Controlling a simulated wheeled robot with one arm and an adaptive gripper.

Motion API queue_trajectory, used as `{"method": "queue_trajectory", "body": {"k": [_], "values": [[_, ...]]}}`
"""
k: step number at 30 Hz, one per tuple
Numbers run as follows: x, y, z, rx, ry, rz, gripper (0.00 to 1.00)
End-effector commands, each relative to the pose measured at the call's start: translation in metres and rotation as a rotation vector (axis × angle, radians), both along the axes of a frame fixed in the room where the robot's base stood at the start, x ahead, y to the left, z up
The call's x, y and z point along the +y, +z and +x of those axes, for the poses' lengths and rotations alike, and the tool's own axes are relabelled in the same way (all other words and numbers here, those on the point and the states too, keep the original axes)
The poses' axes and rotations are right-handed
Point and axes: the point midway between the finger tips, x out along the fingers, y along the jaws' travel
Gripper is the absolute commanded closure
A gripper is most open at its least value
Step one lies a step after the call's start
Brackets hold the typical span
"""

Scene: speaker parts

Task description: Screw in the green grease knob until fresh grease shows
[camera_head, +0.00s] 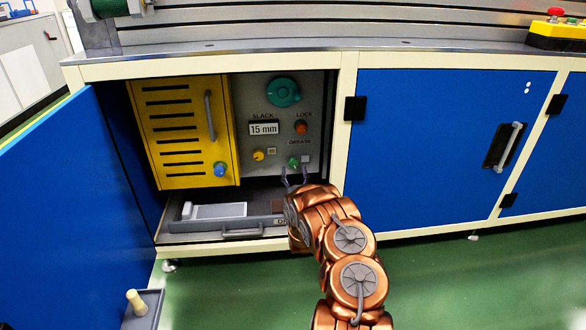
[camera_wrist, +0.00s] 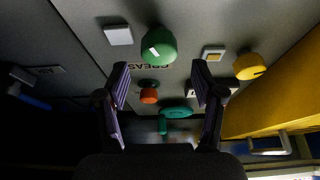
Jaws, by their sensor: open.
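The green grease knob (camera_head: 293,162) sits on the grey panel inside the open cabinet, below the GREASE label. It also shows in the wrist view (camera_wrist: 158,47), round with a pale mark on its face. A small whitish square window (camera_head: 305,159) is beside the knob; it also shows in the wrist view (camera_wrist: 118,35). My gripper (camera_head: 295,174) is open and empty, just below the knob in the head view. In the wrist view the gripper (camera_wrist: 160,75) has its fingers spread wide, with the knob beyond the gap between them. No contact shows.
A yellow knob (camera_head: 258,155), an orange LOCK knob (camera_head: 301,127) and a teal SLACK wheel (camera_head: 282,92) share the panel. A yellow slotted door (camera_head: 185,130) stands to the left. A grey drawer (camera_head: 190,225) lies below. The blue cabinet door (camera_head: 70,190) is swung open.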

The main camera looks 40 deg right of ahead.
Motion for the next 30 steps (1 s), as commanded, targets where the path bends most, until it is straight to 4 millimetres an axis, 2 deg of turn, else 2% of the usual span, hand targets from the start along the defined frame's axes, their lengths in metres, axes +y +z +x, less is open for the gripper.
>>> {"method": "queue_trajectory", "body": {"k": [12,27,30], "values": [[-0.024,-0.001,0.030,-0.003,-0.001,-0.002,0.32],[-0.028,0.005,0.037,0.000,0.000,0.000,0.32],[-0.028,0.005,0.037,0.000,0.000,0.000,0.41]]}}
